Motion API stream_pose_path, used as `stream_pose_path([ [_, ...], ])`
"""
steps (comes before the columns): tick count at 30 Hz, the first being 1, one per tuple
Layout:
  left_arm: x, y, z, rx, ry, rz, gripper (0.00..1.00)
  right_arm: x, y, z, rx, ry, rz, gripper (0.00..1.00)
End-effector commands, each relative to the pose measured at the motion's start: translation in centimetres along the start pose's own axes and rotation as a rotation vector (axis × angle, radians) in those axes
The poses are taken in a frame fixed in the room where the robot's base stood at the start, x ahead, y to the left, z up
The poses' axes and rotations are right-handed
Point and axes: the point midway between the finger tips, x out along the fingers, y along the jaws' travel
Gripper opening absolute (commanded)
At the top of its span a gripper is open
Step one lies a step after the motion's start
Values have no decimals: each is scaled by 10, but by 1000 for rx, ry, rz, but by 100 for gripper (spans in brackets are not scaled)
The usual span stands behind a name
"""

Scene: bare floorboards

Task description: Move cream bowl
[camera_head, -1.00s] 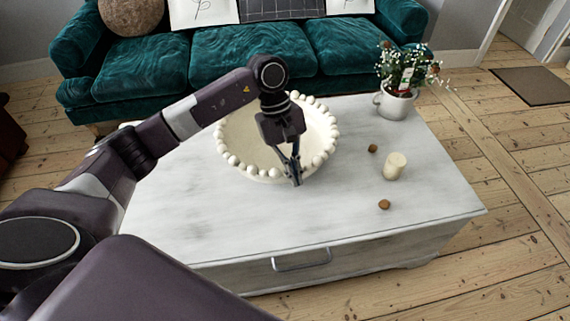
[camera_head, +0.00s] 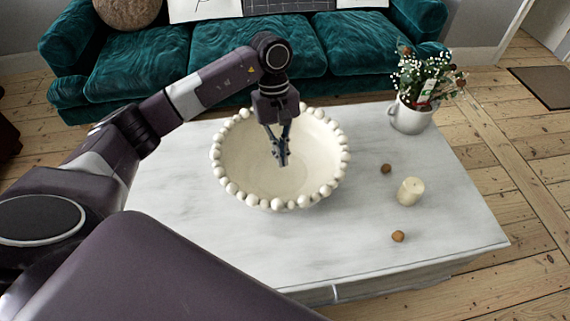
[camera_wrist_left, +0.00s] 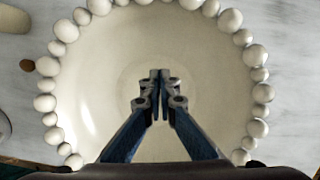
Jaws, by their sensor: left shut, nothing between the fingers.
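The cream bowl (camera_head: 240,178) with a rim of round beads sits upright on the white coffee table. My left gripper (camera_head: 281,163) is shut and empty, pointing down over the inside of the bowl. In the left wrist view the bowl (camera_wrist_left: 215,60) fills most of the picture, and the closed fingertips (camera_wrist_left: 159,75) are over its middle. I cannot tell whether the fingertips touch the bowl's bottom. My right gripper is not in view.
On the table (camera_head: 450,215), right of the bowl, are a cream candle (camera_head: 411,191), two small brown balls (camera_head: 398,236) (camera_head: 386,169) and a white pot with flowers (camera_head: 410,116). A green sofa (camera_head: 140,62) stands behind. The table's front is clear.

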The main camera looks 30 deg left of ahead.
Motion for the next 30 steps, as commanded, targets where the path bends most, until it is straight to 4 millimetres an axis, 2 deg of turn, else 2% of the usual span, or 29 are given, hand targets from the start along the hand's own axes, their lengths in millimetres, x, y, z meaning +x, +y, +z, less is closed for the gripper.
stream_pose_path([
  [4,31,-1,2,0,-6,-3,0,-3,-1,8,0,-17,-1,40],
  [12,89,0,1,0,-5,-1,0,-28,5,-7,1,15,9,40],
  [13,91,0,4,2,-5,0,0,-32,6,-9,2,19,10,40],
  [15,90,0,17,5,-3,1,0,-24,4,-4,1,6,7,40],
  [20,95,0,33,3,-3,0,0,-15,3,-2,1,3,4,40],
  [30,96,0,39,0,-1,1,0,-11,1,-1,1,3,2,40],
])
